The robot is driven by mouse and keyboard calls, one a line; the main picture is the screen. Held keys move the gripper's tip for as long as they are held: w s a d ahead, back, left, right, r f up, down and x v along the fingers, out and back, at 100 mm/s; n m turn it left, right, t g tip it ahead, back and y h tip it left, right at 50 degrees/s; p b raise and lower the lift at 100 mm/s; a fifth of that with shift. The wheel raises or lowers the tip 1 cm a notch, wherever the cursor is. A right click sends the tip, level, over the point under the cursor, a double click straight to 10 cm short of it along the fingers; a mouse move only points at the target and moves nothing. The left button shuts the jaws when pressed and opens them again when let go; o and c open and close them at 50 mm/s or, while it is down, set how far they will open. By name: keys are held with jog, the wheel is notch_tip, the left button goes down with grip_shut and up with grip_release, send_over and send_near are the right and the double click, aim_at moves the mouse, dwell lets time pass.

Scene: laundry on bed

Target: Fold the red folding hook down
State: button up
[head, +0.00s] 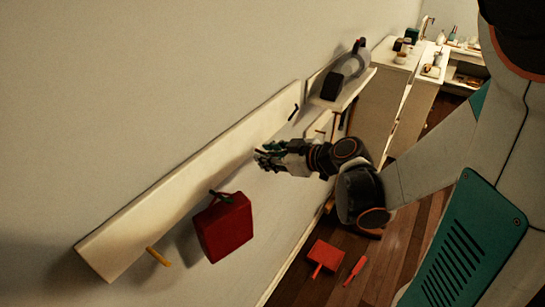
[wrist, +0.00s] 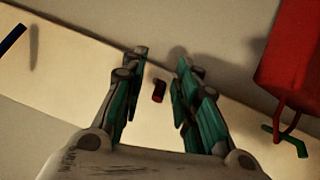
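The red folding hook (wrist: 159,91) shows in the wrist view as a short dark red peg on a cream wall board (wrist: 65,75). It is seen nearly end-on, so its exact angle is hard to tell. My gripper (wrist: 162,62) is open, with one teal-and-grey finger on each side of the hook and a visible gap to both. In the head view my gripper (head: 262,157) is close to the middle of the board (head: 115,243), and I cannot make out the red hook there.
A red bag (head: 224,228) hangs from a green hook (wrist: 285,140) beside my gripper. A yellow hook (head: 158,257) and a dark hook (head: 294,112) are on the board's two sides. A shelf (head: 345,92) stands beyond. A red dustpan (head: 325,257) lies on the floor.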

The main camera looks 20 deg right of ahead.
jog(key=shift+s+d, duration=0.1)
jog(key=shift+s+d+r, duration=0.15)
jog(key=shift+s+r, duration=0.05)
jog(key=s+d, duration=0.6)
jog(key=s, duration=0.4)
jog(key=shift+s, duration=0.35)
